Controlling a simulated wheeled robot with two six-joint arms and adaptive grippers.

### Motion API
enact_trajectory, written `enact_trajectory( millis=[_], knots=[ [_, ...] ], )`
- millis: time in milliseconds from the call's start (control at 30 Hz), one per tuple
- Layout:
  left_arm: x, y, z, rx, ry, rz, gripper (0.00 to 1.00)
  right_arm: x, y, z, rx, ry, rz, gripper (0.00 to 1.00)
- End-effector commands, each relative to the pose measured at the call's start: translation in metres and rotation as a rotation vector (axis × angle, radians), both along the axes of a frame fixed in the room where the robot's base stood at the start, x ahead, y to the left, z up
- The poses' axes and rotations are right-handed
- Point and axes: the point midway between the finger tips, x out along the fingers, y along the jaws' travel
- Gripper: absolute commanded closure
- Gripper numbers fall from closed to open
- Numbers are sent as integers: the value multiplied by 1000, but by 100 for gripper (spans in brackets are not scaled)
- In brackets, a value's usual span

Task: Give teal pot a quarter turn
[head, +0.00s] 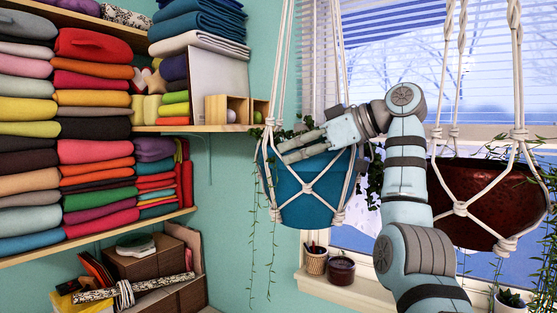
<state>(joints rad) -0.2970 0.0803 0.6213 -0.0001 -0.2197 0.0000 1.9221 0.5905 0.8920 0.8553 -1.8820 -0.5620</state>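The teal pot (308,190) hangs upright in a white knotted rope hanger in the middle of the head view. A trailing plant (265,150) spills over its rim. My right arm reaches up from the lower right, and my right gripper (283,150) is at the pot's upper rim, pointing left across it. The gripper's fingers overlap the rim and ropes, so I cannot tell if they touch the pot or are closed on anything. The far side of the pot is hidden. My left gripper is not in view.
A dark red pot (475,195) hangs in a second rope hanger on the right, close to my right arm. Shelves of folded fabric (95,110) fill the left. Small pots (341,270) stand on the window sill (345,292) below.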

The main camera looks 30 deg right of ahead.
Motion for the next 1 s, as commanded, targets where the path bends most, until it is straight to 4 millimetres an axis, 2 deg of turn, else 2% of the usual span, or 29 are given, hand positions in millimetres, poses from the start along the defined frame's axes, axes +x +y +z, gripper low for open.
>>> enact_trajectory(
  millis=[267, 300, 400, 867, 1000],
  knots=[
    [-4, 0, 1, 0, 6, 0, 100, -5, -6, -2, -2, 8, -8, 100],
    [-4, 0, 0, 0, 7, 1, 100, -5, -6, -2, -2, 8, -9, 89],
    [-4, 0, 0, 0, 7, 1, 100, -5, -6, -2, -3, 9, -8, 77],
    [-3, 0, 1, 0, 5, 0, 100, -2, -4, -3, -1, 12, -5, 77],
    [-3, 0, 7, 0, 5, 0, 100, 8, 1, 0, 0, 14, -12, 77]
  ],
)
